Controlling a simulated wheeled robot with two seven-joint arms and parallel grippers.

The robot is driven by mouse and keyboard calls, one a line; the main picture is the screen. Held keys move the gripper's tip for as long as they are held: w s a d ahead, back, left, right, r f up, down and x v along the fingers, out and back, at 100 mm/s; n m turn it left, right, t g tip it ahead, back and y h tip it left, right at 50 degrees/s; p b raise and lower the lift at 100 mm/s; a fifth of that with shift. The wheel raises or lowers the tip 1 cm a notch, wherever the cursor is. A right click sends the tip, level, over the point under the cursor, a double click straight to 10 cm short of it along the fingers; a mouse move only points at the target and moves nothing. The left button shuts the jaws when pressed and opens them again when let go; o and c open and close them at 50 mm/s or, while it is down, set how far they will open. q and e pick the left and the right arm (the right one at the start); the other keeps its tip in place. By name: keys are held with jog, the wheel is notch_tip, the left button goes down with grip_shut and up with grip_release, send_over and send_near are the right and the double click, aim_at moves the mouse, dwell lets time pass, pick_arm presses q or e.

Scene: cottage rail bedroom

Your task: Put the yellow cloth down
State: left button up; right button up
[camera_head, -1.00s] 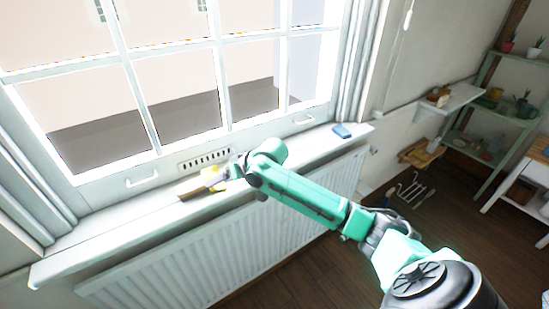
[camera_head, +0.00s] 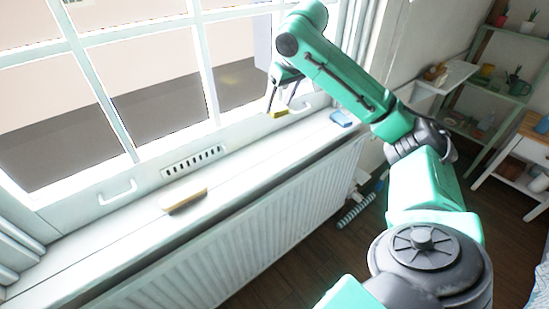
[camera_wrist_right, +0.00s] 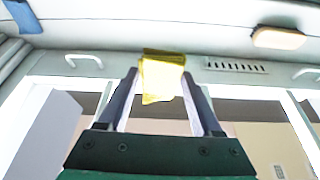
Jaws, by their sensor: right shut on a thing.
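My right gripper (camera_head: 272,98) is raised in front of the window, above the right part of the sill. It is shut on the yellow cloth (camera_head: 278,115), a small yellow patch at the fingertips in the head view. In the right wrist view the cloth (camera_wrist_right: 160,76) sits between the two fingertips (camera_wrist_right: 160,85), folded and clear of the sill as far as I can tell. My left gripper is not in view.
The white window sill (camera_head: 120,235) is mostly bare. A tan-topped block or brush (camera_head: 184,199) lies on it at left, a blue cloth (camera_head: 341,118) at right. Window handles (camera_head: 118,193) stick out above. A radiator (camera_head: 250,215) is below; shelves (camera_head: 490,85) stand at right.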

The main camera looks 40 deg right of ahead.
jog(key=b, duration=0.1)
send_over(275, 160)
jog(key=s, duration=0.2)
notch_tip(275, 160, down, 16)
jog(key=shift+w+a+f, duration=0.1)
jog(key=shift+a+f, duration=0.05)
notch_tip(275, 160, down, 2)
jog(key=shift+p, duration=0.9)
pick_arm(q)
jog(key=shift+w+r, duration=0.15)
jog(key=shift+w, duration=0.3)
pick_arm(e)
jog(key=shift+f, duration=0.1)
jog(key=o, duration=1.2)
pick_arm(q)
jog(key=shift+b, duration=0.3)
